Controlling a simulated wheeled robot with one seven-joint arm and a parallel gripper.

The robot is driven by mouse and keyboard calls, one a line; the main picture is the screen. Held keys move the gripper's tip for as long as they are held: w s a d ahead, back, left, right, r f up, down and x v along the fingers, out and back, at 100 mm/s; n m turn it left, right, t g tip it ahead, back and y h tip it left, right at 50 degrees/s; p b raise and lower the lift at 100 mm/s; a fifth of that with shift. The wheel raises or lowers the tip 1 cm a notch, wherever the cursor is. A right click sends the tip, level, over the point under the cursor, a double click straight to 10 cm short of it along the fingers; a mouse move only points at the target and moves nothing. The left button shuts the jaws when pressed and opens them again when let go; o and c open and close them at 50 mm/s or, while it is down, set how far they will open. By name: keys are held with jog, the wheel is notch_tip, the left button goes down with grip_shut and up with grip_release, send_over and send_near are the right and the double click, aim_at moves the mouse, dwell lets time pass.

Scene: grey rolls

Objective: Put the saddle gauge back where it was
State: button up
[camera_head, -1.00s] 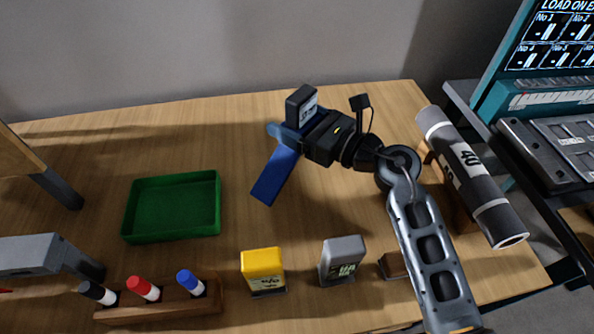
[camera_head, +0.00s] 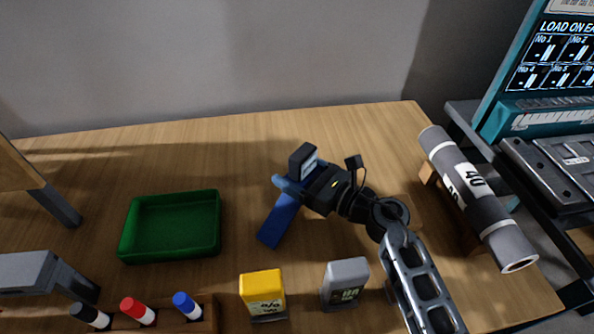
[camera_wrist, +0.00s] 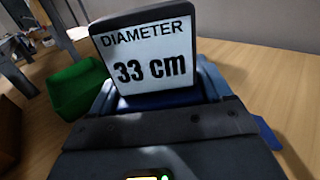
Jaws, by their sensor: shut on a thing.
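The saddle gauge (camera_head: 279,222) is blue, with a long flat blue arm and a dark-framed display. In the wrist view its display (camera_wrist: 150,62) reads "DIAMETER 33 cm". My gripper (camera_head: 312,184) is shut on the gauge near the middle of the table, right of the green tray. The blue arm slants down and left in the head view. I cannot tell whether it touches the tabletop. My jaws hide part of the gauge body. A grey roll (camera_head: 484,207) marked 40 lies on wooden supports at the right.
The green tray (camera_head: 169,252) is empty. A yellow block (camera_head: 262,291) and a grey block (camera_head: 345,281) stand at the front, with a marker rack (camera_head: 207,315) left of them. A teal machine (camera_head: 540,110) with a screen is at the right. The table's back is clear.

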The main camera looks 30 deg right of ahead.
jog(key=shift+f, duration=0.15)
jog(key=o, duration=1.4)
jog(key=shift+o, duration=0.2)
jog(key=shift+r, duration=0.25)
jog(key=b+v, duration=0.2)
jog(key=v, duration=1)
jog(key=shift+f, duration=0.1)
